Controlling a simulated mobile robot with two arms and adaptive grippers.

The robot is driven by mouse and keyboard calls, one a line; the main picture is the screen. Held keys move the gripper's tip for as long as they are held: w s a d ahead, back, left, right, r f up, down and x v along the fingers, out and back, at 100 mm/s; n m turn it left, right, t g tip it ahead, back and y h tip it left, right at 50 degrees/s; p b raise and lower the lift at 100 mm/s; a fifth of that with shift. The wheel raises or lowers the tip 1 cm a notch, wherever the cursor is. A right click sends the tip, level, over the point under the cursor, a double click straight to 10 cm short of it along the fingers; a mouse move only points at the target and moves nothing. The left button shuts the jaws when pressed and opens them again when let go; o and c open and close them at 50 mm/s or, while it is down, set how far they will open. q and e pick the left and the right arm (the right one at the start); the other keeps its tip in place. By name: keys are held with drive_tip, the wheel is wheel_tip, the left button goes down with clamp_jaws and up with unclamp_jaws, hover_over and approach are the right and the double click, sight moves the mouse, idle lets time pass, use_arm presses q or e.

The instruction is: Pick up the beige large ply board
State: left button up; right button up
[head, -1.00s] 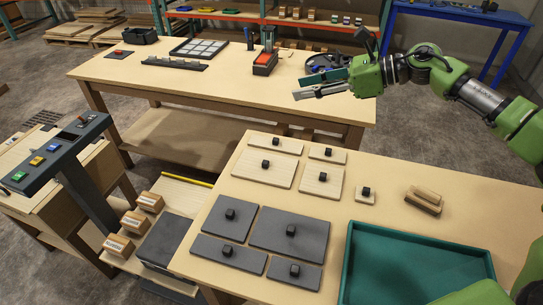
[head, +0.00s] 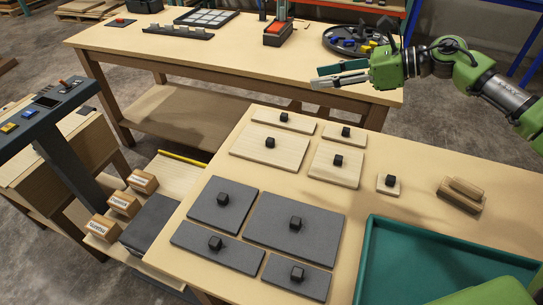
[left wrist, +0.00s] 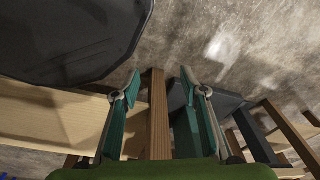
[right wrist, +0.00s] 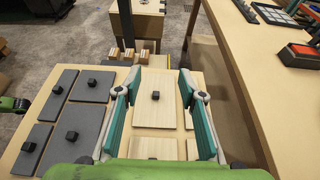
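The beige large ply board (head: 255,154) lies flat on the near table, with a black knob at its middle. In the right wrist view the board (right wrist: 158,115) shows between the fingers, beyond the fingertips and apart from them. My right gripper (head: 316,76) is raised, pointing left in the head view, in front of the back table. Its fingers (right wrist: 159,80) are spread and empty. My left gripper (left wrist: 160,90) has spread, empty fingers in the left wrist view; I cannot make it out in the head view.
Smaller beige boards (head: 335,172) and several grey boards (head: 219,213) lie around the large one, each with a black knob. A teal tray (head: 364,262) and a wooden block (head: 460,195) are at the right. The back table (head: 200,62) holds a red device and round tray.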

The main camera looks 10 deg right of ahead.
wheel_tip(320, 180, down, 12)
drive_tip(key=b, duration=1.7)
approach(272, 140)
drive_tip(key=x, duration=0.4)
drive_tip(key=shift+a, duration=0.15)
drive_tip(key=x, duration=0.4)
drive_tip(key=shift+w+a+f, duration=0.15)
drive_tip(key=shift+w+f, duration=0.05)
drive_tip(key=shift+w+a, duration=0.1)
drive_tip(key=c, duration=1)
use_arm(q)
drive_tip(key=w+d+t, duration=0.1)
drive_tip(key=w, duration=0.7)
drive_tip(key=shift+w+f, duration=0.35)
drive_tip(key=shift+f, duration=0.05)
use_arm(e)
clamp_jaws()
